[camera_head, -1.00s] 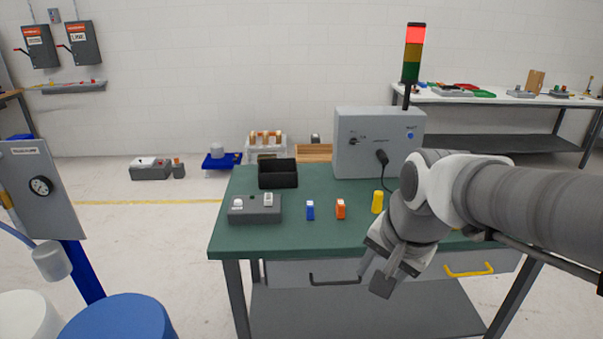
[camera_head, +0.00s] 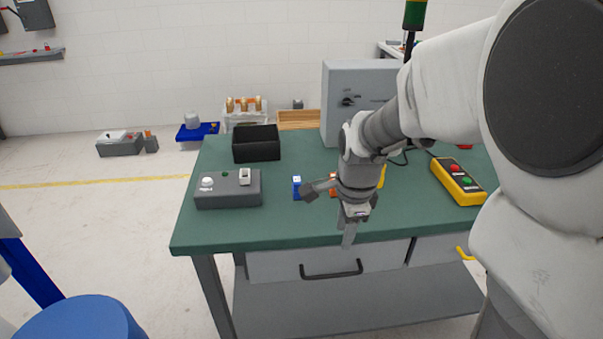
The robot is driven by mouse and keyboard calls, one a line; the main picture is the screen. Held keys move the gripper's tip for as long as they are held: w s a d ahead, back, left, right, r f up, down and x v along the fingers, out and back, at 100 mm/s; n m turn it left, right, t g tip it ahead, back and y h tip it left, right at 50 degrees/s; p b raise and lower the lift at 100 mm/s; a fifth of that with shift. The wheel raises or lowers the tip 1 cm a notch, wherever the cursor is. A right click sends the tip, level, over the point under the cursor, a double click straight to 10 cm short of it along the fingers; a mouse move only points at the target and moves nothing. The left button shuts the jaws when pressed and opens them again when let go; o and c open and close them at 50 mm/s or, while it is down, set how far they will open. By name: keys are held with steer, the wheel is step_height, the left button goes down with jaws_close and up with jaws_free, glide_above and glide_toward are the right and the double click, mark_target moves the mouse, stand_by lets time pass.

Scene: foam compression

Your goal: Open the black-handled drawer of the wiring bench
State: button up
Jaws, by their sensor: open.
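The wiring bench (camera_head: 225,225) has a green top and a grey drawer (camera_head: 275,265) under its front edge. The drawer's black handle (camera_head: 331,275) is a wide bar, in plain view. The drawer front looks flush, so it appears shut. My gripper (camera_head: 329,213) is open and empty, with its fingers spread apart. In the picture it sits above and slightly right of the black handle, in front of part of the bench top. One finger points down near the bench's front edge. The gripper appears apart from the handle, but its exact distance from it is unclear.
A yellow handle (camera_head: 464,253) is on a second drawer at right, partly hidden by my arm. On the bench are a grey switch box (camera_head: 228,190), a black bin (camera_head: 256,144), a blue connector (camera_head: 297,188) and a yellow button box (camera_head: 458,181). A blue drum (camera_head: 80,322) stands at lower left.

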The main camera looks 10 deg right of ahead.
mark_target(334, 275)
steer(key=w+f+b, duration=0.1)
steer(key=f, duration=0.4)
steer(key=w+f+b, duration=0.1)
steer(key=f+b, duration=0.1)
steer(key=f, duration=0.4)
steer(key=w+f+b, duration=0.1)
steer(key=f+b, duration=0.1)
steer(key=f, duration=0.4)
steer(key=shift+w+f, duration=0.15)
steer(key=shift+w, duration=0.05)
jaws_close()
stand_by(0.8)
